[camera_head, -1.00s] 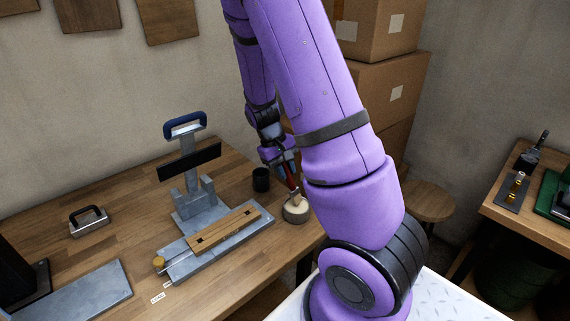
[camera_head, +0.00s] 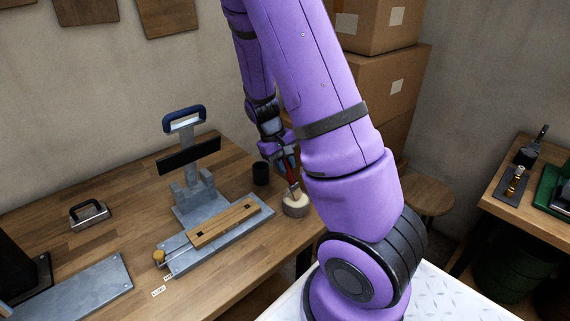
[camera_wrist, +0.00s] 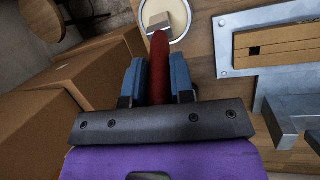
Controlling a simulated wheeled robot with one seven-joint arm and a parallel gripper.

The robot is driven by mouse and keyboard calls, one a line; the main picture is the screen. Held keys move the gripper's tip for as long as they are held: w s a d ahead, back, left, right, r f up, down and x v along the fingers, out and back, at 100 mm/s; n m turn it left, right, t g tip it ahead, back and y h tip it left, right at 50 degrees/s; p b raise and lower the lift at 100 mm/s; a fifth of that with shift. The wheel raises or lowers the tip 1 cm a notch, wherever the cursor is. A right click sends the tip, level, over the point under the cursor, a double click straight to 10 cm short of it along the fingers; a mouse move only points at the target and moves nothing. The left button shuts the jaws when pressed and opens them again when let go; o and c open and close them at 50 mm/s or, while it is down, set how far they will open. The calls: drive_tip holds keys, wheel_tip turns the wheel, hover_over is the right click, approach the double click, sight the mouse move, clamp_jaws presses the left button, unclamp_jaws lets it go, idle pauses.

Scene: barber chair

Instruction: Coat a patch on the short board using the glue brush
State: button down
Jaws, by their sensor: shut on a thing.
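My gripper (camera_head: 283,170) is shut on the red handle of the glue brush (camera_wrist: 159,62); in the wrist view the blue fingers (camera_wrist: 158,80) press on both sides of it. The brush points down, with its pale head at the cream-coloured glue pot (camera_head: 296,208). The pot also shows in the wrist view (camera_wrist: 184,29). I cannot tell how deep the bristles are. The short wooden board (camera_head: 224,224) lies in a grey metal fixture (camera_head: 182,264) left of the pot. The board also shows at the right of the wrist view (camera_wrist: 290,44). It has small dark square holes.
A dark cup (camera_head: 261,173) stands behind the pot. A metal stand with a blue handle (camera_head: 185,120) and a black bar rises behind the board. A handled block (camera_head: 88,215) and a grey plate (camera_head: 80,292) are at left. Cardboard boxes (camera_head: 375,75) are stacked behind my arm.

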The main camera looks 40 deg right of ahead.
drive_tip(key=shift+f, duration=0.5)
idle(1.2)
drive_tip(key=shift+r, duration=3.5)
